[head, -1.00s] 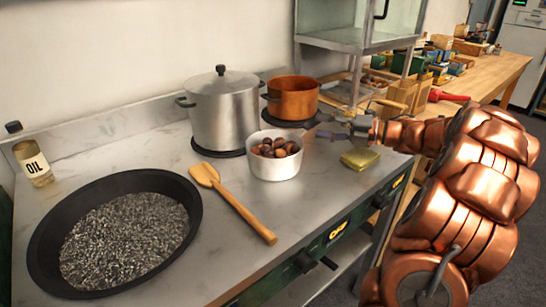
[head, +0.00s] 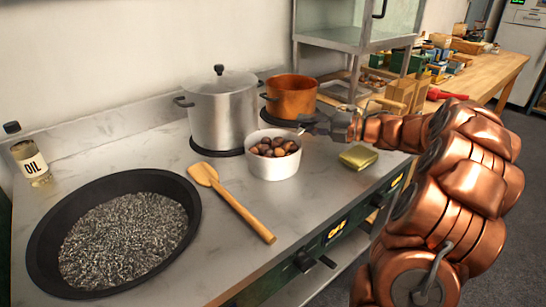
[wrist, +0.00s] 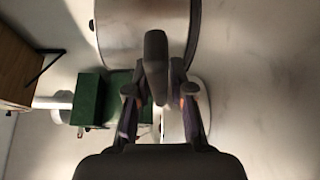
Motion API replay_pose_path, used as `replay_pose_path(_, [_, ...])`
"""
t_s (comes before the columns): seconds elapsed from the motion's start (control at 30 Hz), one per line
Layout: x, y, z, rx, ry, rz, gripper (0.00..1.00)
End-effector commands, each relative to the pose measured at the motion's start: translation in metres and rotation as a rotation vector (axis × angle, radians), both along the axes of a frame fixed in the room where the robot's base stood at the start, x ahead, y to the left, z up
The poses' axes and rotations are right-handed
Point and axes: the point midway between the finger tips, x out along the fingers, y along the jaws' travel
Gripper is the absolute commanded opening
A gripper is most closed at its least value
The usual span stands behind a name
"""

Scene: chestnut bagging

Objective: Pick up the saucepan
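The white saucepan (head: 274,166) stands upright on the worktop with several brown chestnuts (head: 273,147) in it. My gripper (head: 312,123) is at its right side, at rim height. In the wrist view, a dark handle (wrist: 155,60) lies lengthwise between the fingers of my gripper (wrist: 157,80). The fingers lean inward and appear closed on the handle. My gripper hides most of the handle in the head view. The saucepan rests on the worktop.
A lidded steel pot (head: 222,115) and a copper pot (head: 291,99) stand behind the saucepan. A wooden spatula (head: 235,205) and a wide black pan (head: 45,240) lie to its left. A yellow-green sponge (head: 358,157) lies to the right, below my arm.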

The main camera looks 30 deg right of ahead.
Motion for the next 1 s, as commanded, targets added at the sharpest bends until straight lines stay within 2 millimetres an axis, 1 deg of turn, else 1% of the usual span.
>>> replay_pose_path(0.03, [0.000,0.000,0.000,0.000,0.000,0.000,0.14])
replay_pose_path(0.17, [0.000,0.000,0.000,0.000,0.000,0.000,0.00])
replay_pose_path(0.77, [0.000,0.000,0.003,0.001,-0.001,-0.001,0.00])
replay_pose_path(0.87, [0.000,0.000,0.009,-0.001,-0.002,-0.001,0.00])
replay_pose_path(1.0, [0.000,0.000,0.023,-0.001,-0.004,0.000,0.00])
